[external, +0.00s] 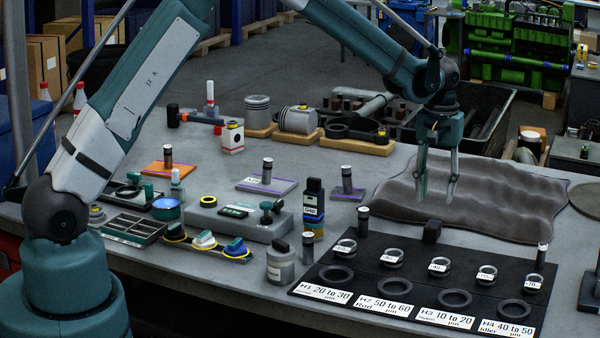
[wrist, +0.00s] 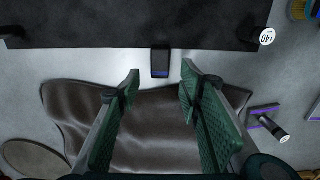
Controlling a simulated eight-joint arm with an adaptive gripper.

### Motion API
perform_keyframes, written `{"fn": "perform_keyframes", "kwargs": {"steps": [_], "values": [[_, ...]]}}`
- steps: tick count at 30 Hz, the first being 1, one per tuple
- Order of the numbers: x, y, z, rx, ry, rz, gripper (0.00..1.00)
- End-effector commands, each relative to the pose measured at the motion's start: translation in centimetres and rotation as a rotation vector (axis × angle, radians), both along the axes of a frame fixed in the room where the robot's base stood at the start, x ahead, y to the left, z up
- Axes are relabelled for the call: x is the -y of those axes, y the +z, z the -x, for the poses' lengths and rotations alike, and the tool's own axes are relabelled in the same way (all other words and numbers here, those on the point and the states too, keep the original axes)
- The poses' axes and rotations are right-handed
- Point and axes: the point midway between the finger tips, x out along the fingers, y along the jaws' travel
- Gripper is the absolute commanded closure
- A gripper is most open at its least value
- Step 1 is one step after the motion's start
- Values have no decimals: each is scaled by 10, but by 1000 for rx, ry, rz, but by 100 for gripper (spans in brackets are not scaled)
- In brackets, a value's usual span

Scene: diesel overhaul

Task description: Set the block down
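The small black block (external: 432,231) stands on the grey table at the back edge of the black labelled board. My gripper (external: 437,196) points down over the crumpled dark cloth (external: 490,200), above and behind the block. Its two green-padded fingers (wrist: 160,78) are spread wide with nothing between them. I cannot tell their exact height above the cloth.
The black board (external: 400,268) carries several rings and labels. Pistons on wooden bases (external: 298,125) stand farther back.

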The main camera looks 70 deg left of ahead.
Motion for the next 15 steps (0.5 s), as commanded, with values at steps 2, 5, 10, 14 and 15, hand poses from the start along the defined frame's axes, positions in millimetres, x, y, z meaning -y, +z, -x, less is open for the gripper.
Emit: {"fn": "perform_keyframes", "kwargs": {"steps": [2, 5, 10, 14, 15], "values": [[0, 11, 0, 0, 0, 0, 64], [0, 22, 0, 0, 0, 0, 64], [0, 32, 0, 0, 0, 0, 64], [0, 34, 0, 0, 0, 0, 64], [0, 34, 0, 0, 0, 0, 64]]}}
